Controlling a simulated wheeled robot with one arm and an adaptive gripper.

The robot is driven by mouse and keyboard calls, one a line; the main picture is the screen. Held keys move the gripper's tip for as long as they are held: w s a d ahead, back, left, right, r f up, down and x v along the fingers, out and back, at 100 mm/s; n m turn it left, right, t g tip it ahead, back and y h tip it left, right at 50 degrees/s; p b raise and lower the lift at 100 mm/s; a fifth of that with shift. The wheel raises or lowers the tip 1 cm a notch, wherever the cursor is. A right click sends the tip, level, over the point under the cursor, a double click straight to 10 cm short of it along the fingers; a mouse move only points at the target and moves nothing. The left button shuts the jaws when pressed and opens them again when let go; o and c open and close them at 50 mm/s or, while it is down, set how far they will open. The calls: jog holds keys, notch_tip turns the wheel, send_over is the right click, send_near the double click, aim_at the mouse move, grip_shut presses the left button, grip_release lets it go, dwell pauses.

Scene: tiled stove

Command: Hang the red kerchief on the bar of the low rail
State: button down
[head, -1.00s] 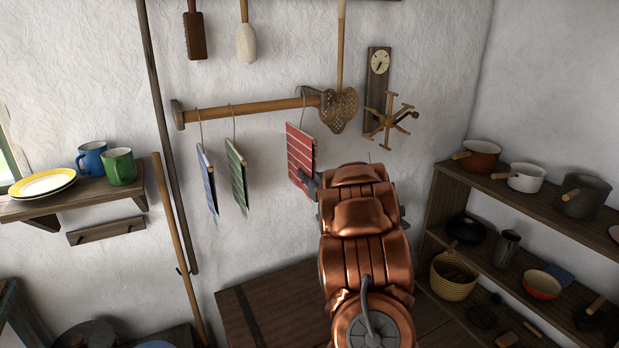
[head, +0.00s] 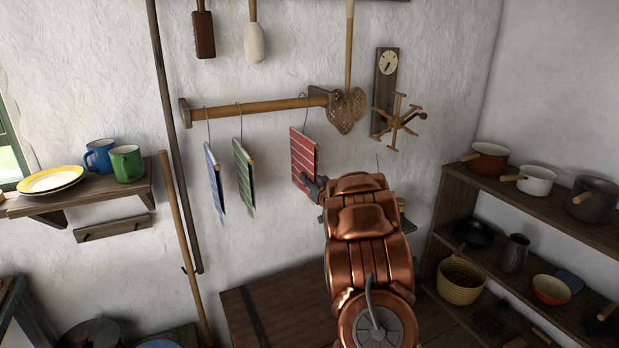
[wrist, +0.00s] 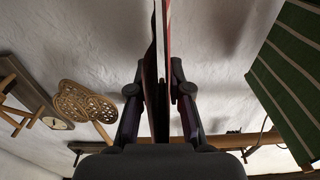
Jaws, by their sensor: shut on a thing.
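The red kerchief (head: 304,160), with pale stripes, hangs from a wire hook near the right end of the wooden bar (head: 262,107) of the low rail. The hook's top is level with the bar; I cannot tell whether it rests on it. My gripper (head: 317,187) is shut on the kerchief's lower right edge. In the wrist view, the kerchief (wrist: 166,35) shows edge-on between the fingers of my gripper (wrist: 158,75). My copper arm hides the wall below and to the right.
A blue kerchief (head: 215,180) and a green kerchief (head: 243,177) hang from the bar to the left. A woven beater (head: 346,108) and a several-armed wooden tool (head: 398,123) are right of the bar. Shelves with pots (head: 490,157) stand at the right. Bare bar lies between green and red.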

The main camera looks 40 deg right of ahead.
jog(key=shift+f, duration=0.1)
dwell(0.3)
jog(key=c, duration=1)
grip_release()
jog(key=shift+s, duration=0.1)
jog(key=v, duration=1.1)
jog(key=shift+s+a, duration=0.15)
jog(key=shift+s, duration=0.2)
